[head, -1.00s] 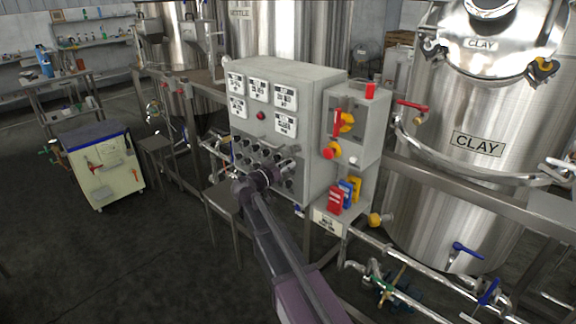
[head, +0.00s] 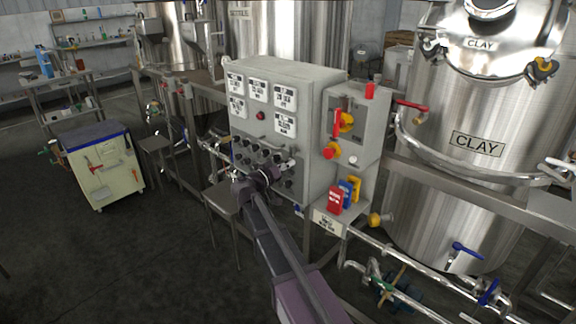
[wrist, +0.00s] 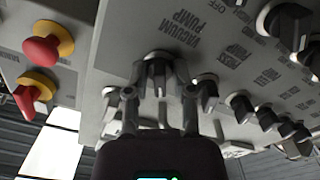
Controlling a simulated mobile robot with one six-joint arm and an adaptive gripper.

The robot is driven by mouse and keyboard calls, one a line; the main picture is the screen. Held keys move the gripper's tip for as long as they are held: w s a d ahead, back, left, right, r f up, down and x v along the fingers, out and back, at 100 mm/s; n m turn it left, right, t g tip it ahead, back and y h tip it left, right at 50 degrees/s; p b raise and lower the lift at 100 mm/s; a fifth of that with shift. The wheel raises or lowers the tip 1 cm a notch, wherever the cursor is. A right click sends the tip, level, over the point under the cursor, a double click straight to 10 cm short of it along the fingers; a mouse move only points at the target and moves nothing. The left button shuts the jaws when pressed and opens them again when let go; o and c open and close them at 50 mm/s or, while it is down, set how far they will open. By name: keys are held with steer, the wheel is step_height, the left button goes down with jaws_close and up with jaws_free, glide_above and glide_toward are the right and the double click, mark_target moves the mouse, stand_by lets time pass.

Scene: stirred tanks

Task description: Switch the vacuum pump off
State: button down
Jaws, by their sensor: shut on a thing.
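The grey control cabinet (head: 312,135) stands in the middle of the head view, with rows of black rotary knobs low on its front. My gripper (head: 264,172) is at these knobs and hides some of them. In the wrist view a black knob (wrist: 158,68) sits below the printed words "VACUUM PUMP" (wrist: 188,32). My gripper (wrist: 160,90) has one finger on each side of this knob and is shut on it. The knob's grip bar points roughly along the picture's vertical. The small position marks around it are partly hidden.
Other knobs (wrist: 240,107) sit close by on the same panel. Red and yellow switches (head: 343,122) are on the box at the cabinet's right. The CLAY tank (head: 440,200) stands right of it, with a rail and pipes in front. Open floor (head: 130,260) lies to the left.

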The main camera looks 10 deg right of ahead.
steer(key=c, duration=0.7)
jaws_free()
steer(key=shift+w+a, duration=0.15)
steer(key=shift+s, duration=0.2)
steer(key=v, duration=1.1)
steer(key=shift+s+a, duration=0.15)
steer(key=shift+a, duration=0.2)
